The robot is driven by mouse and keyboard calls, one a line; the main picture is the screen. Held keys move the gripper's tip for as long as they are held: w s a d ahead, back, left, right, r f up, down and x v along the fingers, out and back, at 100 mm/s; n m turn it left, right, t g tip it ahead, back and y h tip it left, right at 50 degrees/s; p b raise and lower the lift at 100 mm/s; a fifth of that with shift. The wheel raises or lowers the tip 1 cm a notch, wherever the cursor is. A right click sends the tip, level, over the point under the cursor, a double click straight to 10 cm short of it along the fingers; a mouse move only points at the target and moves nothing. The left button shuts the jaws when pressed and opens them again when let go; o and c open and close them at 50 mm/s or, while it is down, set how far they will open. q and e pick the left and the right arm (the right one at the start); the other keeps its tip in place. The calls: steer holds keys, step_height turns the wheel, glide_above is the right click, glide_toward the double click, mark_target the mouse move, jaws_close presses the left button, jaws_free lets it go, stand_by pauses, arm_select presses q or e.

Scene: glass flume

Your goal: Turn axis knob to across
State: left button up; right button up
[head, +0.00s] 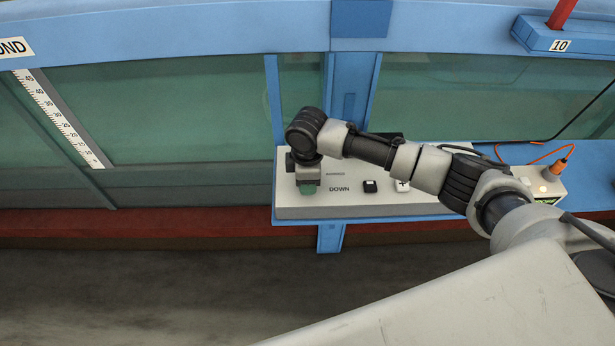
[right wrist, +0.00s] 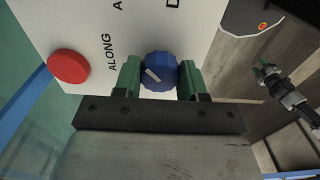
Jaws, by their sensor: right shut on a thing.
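The axis knob (right wrist: 160,68) is blue and round with a white pointer mark, seen in the right wrist view. The mark lies slanted on its left part, on the side of the label ALONG; I cannot tell its exact setting. My right gripper (right wrist: 161,80) has its green fingers on either side of the knob and is shut on it. In the head view, my right gripper (head: 308,187) is over the left end of the pale control panel (head: 290,211) and hides the knob. A part with green tips at the right of the wrist view may be my left gripper (right wrist: 266,74).
A red button (right wrist: 68,66) stands left of the knob in the wrist view. The panel also bears a black switch (head: 370,186) and a white plus button (head: 402,185). The glass flume wall (head: 180,110) rises behind.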

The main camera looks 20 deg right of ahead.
steer(key=o, duration=0.9)
steer(key=shift+o, duration=0.2)
step_height(320, 180, up, 11)
steer(key=b, duration=0.2)
steer(key=shift+f, duration=0.1)
